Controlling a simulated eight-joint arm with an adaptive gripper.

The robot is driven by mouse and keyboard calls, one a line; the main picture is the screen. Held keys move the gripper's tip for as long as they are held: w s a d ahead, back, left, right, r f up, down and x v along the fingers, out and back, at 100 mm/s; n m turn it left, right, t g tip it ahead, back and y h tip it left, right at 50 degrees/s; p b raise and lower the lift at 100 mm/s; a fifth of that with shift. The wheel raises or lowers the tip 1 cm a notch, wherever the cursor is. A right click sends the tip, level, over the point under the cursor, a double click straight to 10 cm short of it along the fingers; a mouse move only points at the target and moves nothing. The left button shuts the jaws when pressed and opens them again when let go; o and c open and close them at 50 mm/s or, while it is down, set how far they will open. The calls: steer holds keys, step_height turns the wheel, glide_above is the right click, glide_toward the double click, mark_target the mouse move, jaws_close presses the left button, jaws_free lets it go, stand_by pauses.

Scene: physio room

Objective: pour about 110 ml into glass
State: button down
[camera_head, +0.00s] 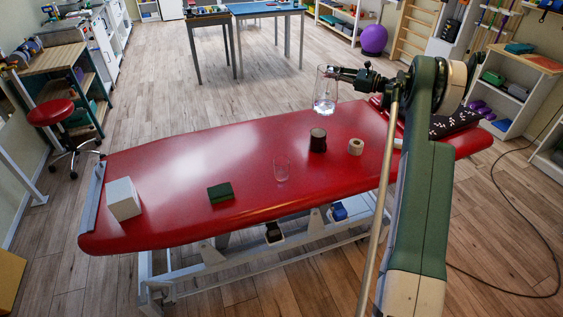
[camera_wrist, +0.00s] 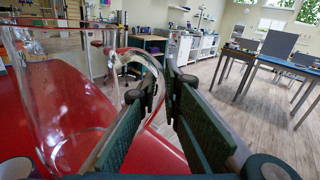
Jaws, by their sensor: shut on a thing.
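A clear jug (camera_head: 325,90) is held upright above the far edge of the red treatment table, with a little pale liquid showing near its bottom. My gripper (camera_head: 338,73) is shut on the jug's handle. In the wrist view the dark green fingers (camera_wrist: 164,88) close around the clear handle (camera_wrist: 140,62), and the jug's body (camera_wrist: 65,105) fills the left side. A small clear glass (camera_head: 281,169) stands upright on the table, below and left of the jug, and looks empty. The jug is well apart from the glass.
The red table (camera_head: 160,170) also bears a white box (camera_head: 123,199), a dark green block (camera_head: 220,192), a dark brown cup (camera_head: 317,141), a tan roll (camera_head: 355,147) and a dark patterned cloth (camera_head: 455,122). The cup stands between glass and roll. Table left of the glass is mostly clear.

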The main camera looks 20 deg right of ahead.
steer(key=s+a+n+g+y, duration=0.2)
steer(key=s+a, duration=0.2)
steer(key=a, duration=0.9)
steer(key=s+a+n+g+y, duration=0.1)
steer(key=s+a, duration=0.4)
steer(key=a, duration=0.8)
step_height(320, 180, down, 11)
steer(key=shift+w+d+b, duration=0.15)
steer(key=shift+w+b, duration=0.1)
steer(key=shift+b, duration=0.1)
steer(key=shift+r, duration=0.15)
